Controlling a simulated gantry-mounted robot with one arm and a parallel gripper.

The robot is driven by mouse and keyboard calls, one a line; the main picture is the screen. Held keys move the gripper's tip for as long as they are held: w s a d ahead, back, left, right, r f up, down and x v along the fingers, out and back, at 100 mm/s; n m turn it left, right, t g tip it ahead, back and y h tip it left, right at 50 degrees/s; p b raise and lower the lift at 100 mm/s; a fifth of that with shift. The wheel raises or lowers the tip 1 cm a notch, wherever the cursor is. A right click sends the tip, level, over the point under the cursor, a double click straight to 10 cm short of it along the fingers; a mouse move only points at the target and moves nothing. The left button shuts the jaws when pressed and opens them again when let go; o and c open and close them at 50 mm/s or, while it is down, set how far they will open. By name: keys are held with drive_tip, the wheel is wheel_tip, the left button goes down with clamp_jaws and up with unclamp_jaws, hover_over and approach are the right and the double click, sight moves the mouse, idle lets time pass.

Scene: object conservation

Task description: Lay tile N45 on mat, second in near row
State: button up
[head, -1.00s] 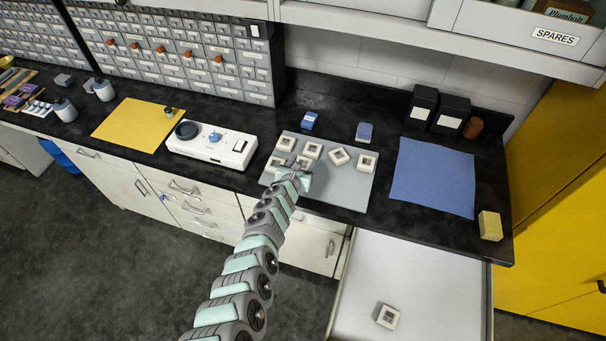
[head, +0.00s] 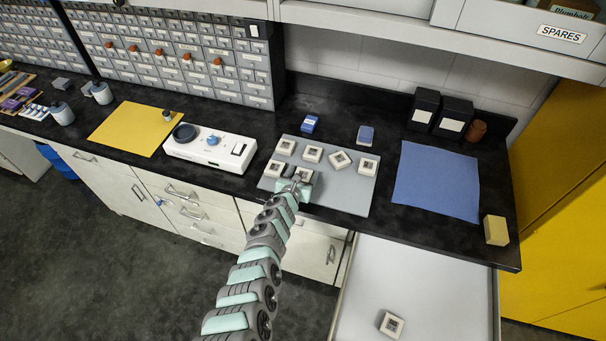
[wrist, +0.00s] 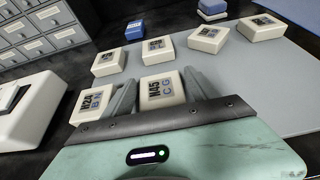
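Tile N45 (wrist: 160,92), cream with a dark label, sits between the two fingers of my gripper (wrist: 162,82), which appear to touch its sides. In the head view N45 (head: 304,173) shows just beyond my gripper (head: 297,182), over the near part of the grey mat (head: 338,193). It is at or close to the mat surface; its underside is hidden. To its left is another tile, apparently N24 (wrist: 91,104), first in the near row (head: 278,168). A far row of several tiles (head: 312,153) lies behind, one of them turned askew (head: 340,161).
Right of N45 the near part of the mat is bare. A white device (head: 210,148) stands left of the mat, and a blue cloth (head: 437,180) lies right. Two small blue items (head: 309,123) (head: 366,135) are behind. Another tile (head: 391,325) lies in the open drawer (head: 425,280).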

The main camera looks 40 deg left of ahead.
drive_tip(key=shift+o, duration=0.6)
drive_tip(key=shift+r+p, duration=0.25)
drive_tip(key=shift+p, duration=0.05)
drive_tip(key=shift+s+r+p, duration=0.15)
drive_tip(key=shift+s+p, duration=0.25)
drive_tip(key=shift+p, duration=0.1)
drive_tip(key=p+v, duration=0.9)
drive_tip(key=p, duration=0.1)
drive_tip(key=shift+s+d+r, duration=0.1)
drive_tip(key=shift+d+r, duration=0.15)
drive_tip(key=shift+s+d+p, duration=0.3)
drive_tip(key=shift+s+p, duration=0.5)
drive_tip(key=shift+p, duration=0.1)
